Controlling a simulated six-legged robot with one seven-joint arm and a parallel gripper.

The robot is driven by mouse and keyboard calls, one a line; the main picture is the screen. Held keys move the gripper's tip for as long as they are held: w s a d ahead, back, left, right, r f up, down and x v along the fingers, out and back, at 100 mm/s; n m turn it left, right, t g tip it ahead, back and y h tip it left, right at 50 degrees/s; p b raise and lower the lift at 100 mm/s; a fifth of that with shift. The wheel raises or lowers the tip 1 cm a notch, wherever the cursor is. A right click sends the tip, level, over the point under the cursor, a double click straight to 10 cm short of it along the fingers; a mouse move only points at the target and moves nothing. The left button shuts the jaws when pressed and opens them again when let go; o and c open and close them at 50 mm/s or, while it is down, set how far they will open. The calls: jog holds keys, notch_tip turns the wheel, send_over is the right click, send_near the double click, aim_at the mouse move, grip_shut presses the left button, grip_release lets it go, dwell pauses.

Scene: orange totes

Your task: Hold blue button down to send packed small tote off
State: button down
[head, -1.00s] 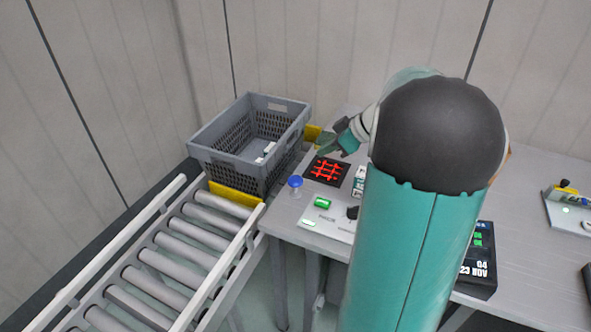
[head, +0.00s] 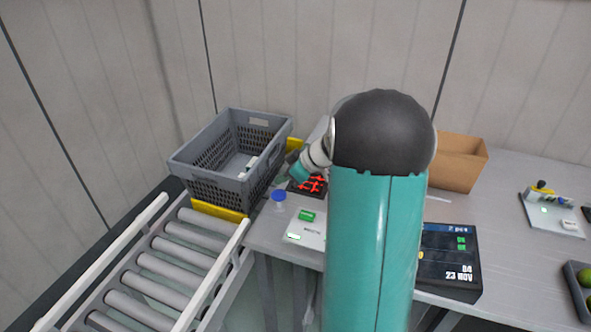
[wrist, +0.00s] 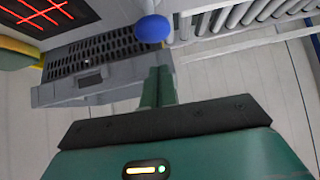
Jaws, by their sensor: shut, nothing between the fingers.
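The blue button (head: 278,195) is a round blue cap on a pale stem at the table's left end, beside the conveyor. It also shows in the wrist view (wrist: 153,28), at the top. The small grey tote (head: 208,187) sits at the far end of the conveyor with a few white items inside; its perforated wall shows in the wrist view (wrist: 90,93). My gripper (head: 284,181) is just behind and above the button, apart from it as far as I can tell. In the wrist view its green fingers (wrist: 158,72) are together and empty.
Yellow stops (head: 218,211) stand at the tote's ends. A black pad with red lines (head: 309,187) and a white panel with a green button (head: 307,215) lie right of the blue button. A brown box (head: 459,162) stands farther right. The roller conveyor (head: 158,275) is empty in front.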

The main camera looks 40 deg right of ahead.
aim_at(276, 192)
jog(key=shift+s+d+f, duration=0.1)
jog(key=shift+s+f, duration=0.05)
jog(key=shift+f, duration=1.65)
